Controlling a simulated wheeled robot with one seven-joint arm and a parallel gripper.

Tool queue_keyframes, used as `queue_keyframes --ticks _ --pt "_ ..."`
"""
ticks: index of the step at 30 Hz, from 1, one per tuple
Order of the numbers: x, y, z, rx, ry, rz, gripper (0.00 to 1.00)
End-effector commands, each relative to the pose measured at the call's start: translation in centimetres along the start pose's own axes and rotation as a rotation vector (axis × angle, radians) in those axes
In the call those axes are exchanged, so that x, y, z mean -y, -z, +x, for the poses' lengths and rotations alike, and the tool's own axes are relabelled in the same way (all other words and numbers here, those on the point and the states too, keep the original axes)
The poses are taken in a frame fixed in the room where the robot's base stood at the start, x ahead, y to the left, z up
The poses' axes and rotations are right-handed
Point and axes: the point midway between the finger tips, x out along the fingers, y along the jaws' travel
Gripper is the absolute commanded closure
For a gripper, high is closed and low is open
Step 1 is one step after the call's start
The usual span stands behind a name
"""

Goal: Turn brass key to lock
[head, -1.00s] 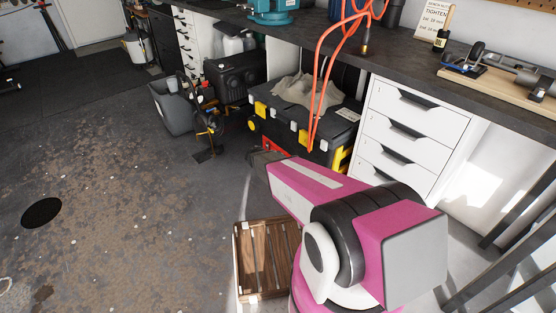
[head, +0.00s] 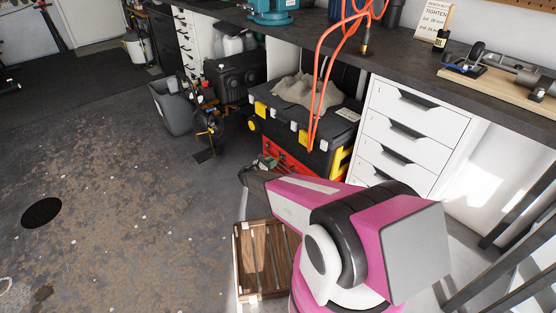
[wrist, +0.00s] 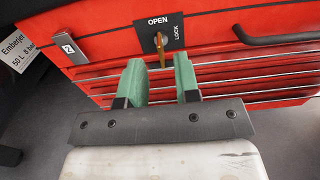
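The brass key (wrist: 160,47) sits in a black plate (wrist: 159,33) on the red tool chest (wrist: 230,22) in the wrist view. The plate reads OPEN at its top and LOCK down its right side. The key's bow looks about upright, in line with OPEN. My gripper (wrist: 159,70) is open, its green-padded fingers to the left and right of the key with gaps on both sides. I cannot tell how far the fingertips are from the panel. In the head view, my gripper (head: 262,164) is at the red chest (head: 287,160); the key is not discernible there.
A black toolbox (head: 330,125) with yellow latches and a grey cloth (head: 305,93) stands on the red chest. An orange hose (head: 318,75) hangs in front. White drawers (head: 410,130) stand to the right. A wooden crate (head: 242,270) is on the floor near my arm.

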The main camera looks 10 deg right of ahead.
Motion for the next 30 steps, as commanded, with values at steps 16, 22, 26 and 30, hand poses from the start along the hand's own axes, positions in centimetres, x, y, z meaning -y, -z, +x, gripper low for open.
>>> queue_keyframes --ticks 16,22,26,30 --pt "0.0 0.0 4.8 0.0 0.0 0.001 0.7" --pt "0.0 0.0 4.8 -0.001 0.0 0.001 0.77" --pt "0.0 0.0 4.8 -0.001 0.001 0.001 1.0" --pt "0.0 0.0 4.8 -0.001 0.001 0.002 1.0"
